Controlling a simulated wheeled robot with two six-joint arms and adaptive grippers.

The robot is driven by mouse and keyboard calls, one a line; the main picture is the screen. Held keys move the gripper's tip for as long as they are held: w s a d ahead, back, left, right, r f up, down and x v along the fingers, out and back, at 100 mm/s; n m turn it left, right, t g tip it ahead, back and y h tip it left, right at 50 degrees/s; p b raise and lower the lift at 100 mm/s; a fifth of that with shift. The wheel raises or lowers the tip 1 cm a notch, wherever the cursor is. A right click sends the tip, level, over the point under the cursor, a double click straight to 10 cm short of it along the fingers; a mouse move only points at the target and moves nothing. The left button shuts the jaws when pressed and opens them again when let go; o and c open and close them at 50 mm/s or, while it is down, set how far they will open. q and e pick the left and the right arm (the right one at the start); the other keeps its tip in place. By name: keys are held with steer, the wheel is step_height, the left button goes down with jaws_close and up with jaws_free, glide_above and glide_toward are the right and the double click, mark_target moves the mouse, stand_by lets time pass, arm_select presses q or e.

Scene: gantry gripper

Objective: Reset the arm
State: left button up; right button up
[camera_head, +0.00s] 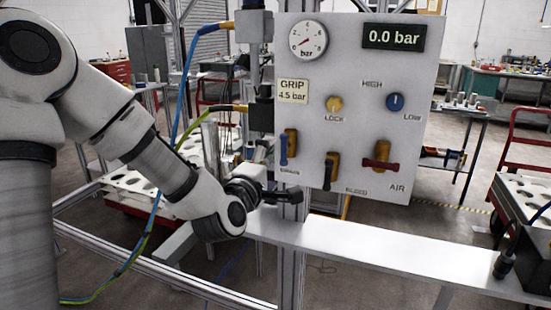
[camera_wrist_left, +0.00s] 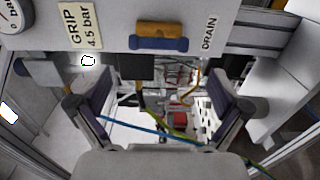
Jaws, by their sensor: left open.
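My left arm reaches in from the left in the head view. Its dark gripper (camera_head: 282,195) is at the lower left of the white control panel (camera_head: 350,75), just below the blue-handled drain valve (camera_head: 284,148). In the left wrist view the gripper (camera_wrist_left: 162,98) has its two fingers wide apart with nothing between them. The drain valve's blue handle (camera_wrist_left: 158,43) lies just beyond the fingers there. The bleed valve (camera_head: 329,172) has a dark handle pointing down, and the air valve (camera_head: 380,164) has a red handle lying across. My right gripper is not in view.
The gauge (camera_head: 307,41) stands near zero and the display (camera_head: 393,37) reads 0.0 bar. Blue and yellow-green hoses (camera_head: 178,90) hang beside my left arm. A metal beam (camera_head: 390,250) runs below the panel. A red cart (camera_head: 510,180) stands at the right.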

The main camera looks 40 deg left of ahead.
arm_select(q)
steer(key=shift+w, duration=0.1)
stand_by(0.3)
steer(key=s+d+f+m+g+h+p, duration=0.1)
steer(key=s+d+f+m+g, duration=0.15)
steer(key=f, duration=0.75)
steer(key=s+d+f+m+g+h+p, duration=0.1)
steer(key=s+d+f+g, duration=0.15)
steer(key=f, duration=0.85)
steer(key=s+d+f+m+g+h, duration=0.1)
steer(key=s+f+m+g, duration=0.15)
steer(key=f, duration=0.75)
steer(key=s+d+f+m+g, duration=0.3)
steer(key=s+f+m+g, duration=0.2)
steer(key=s, duration=0.6)
steer(key=s+d+f+m+g+h+p, duration=0.1)
steer(key=s+d+f+m+g, duration=0.2)
steer(key=s+f+m, duration=0.6)
steer(key=s+f+g, duration=0.1)
steer(key=s+g, duration=0.1)
steer(key=shift+s+m, duration=0.3)
steer(key=shift+s, duration=0.05)
